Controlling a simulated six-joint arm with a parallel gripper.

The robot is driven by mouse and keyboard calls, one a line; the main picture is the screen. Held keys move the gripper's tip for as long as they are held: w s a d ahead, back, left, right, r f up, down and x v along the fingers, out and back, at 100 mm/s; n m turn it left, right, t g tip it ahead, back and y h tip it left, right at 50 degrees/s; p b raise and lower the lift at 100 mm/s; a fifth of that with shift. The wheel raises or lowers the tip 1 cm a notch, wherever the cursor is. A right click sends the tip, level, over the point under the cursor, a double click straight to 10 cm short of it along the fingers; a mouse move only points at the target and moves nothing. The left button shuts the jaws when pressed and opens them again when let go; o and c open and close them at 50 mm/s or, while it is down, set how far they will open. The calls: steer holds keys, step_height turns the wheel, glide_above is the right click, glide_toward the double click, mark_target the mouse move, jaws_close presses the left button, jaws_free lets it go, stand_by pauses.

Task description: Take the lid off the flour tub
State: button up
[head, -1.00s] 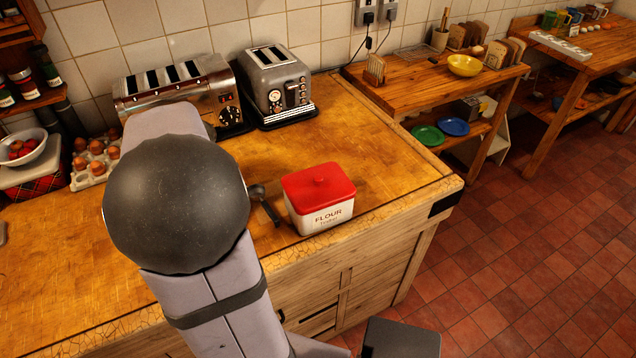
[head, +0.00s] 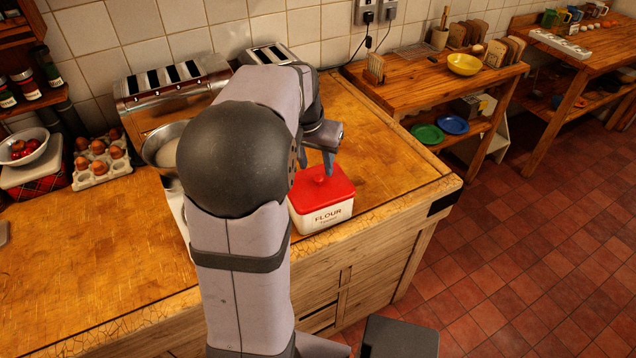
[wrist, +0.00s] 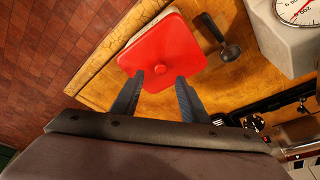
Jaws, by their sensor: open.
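The flour tub (head: 322,219) is a white box marked FLOUR, standing on the wooden counter near its front right edge. Its red lid (head: 328,190) sits on top, with a small round red knob. In the wrist view the lid (wrist: 163,52) fills the upper middle, with its knob (wrist: 160,69) near the centre. My gripper (wrist: 158,76) is open, its two fingers pointing at the lid on either side of the knob's line. In the head view my gripper (head: 328,170) hangs over the lid; the arm hides part of it. I cannot tell whether the fingers touch the lid.
A dark scoop (wrist: 222,38) lies beside the tub, and a scale with a dial (wrist: 292,12) stands near it. Two toasters, one at the back left (head: 172,85), stand against the wall. An egg tray (head: 100,160) is at left. The counter right of the tub is clear.

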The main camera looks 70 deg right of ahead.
mark_target(318, 177)
steer(key=shift+p+x, duration=1.1)
steer(key=shift+x, duration=1.7)
steer(key=shift+w, duration=0.1)
jaws_close()
